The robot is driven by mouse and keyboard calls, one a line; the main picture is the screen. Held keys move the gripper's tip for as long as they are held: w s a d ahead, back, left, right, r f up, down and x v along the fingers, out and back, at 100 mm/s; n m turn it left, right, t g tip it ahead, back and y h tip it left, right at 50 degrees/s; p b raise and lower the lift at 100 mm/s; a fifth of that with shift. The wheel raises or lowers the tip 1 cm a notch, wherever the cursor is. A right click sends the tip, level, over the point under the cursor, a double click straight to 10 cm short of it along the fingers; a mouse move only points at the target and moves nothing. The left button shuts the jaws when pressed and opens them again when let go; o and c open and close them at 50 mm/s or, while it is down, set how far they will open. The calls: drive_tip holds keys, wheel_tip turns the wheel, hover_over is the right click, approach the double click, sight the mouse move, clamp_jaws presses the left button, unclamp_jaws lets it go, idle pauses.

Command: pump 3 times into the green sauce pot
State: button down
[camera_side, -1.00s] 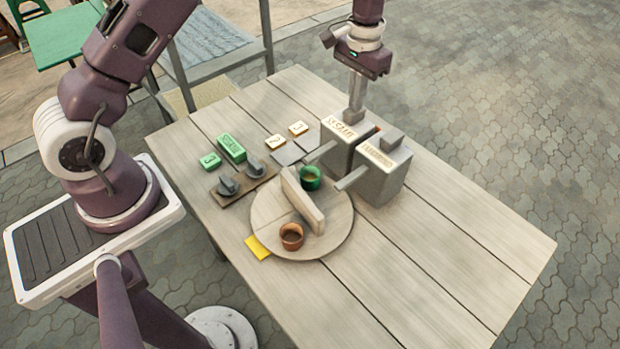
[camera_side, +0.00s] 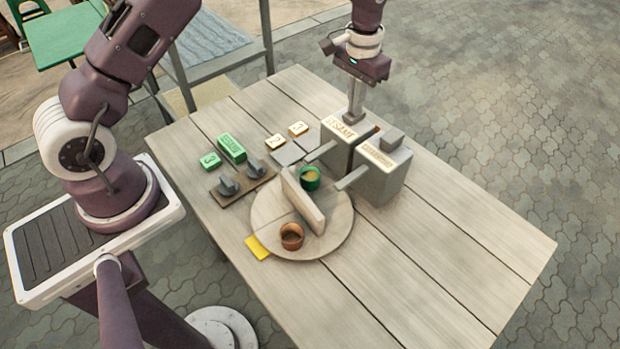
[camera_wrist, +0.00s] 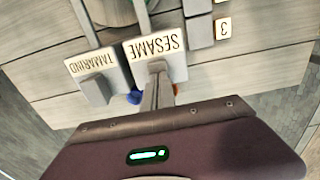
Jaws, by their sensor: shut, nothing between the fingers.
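The green sauce pot (camera_side: 311,184) stands on a round wooden board (camera_side: 335,235), right of its upright divider (camera_side: 303,203), with yellowish sauce inside. A grey dispenser labelled SESAME (camera_side: 340,150) stands behind it, its spout (camera_side: 320,152) reaching toward the pot. A second dispenser, TAMARIND (camera_side: 378,178), stands beside it; both labels show in the wrist view. My gripper (camera_side: 351,121) is shut and empty, pointing down with its tips at the SESAME pump top. In the wrist view the tips (camera_wrist: 157,75) meet the pump head, whose exact height is hard to tell.
A brown pot (camera_side: 291,238) stands left of the divider. A yellow tab (camera_side: 257,247) lies at the board's edge. Green blocks (camera_side: 232,148), number tiles (camera_side: 275,142) and a panel with two dark knobs (camera_side: 242,181) lie at the left. The table's right front is clear.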

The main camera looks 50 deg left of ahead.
drive_tip(key=shift+f, duration=0.15)
idle(0.3)
drive_tip(key=shift+r, duration=1.55)
drive_tip(key=shift+f, duration=0.2)
drive_tip(key=shift+f, duration=0.5)
drive_tip(key=shift+f, duration=0.85)
drive_tip(key=shift+r, duration=1.55)
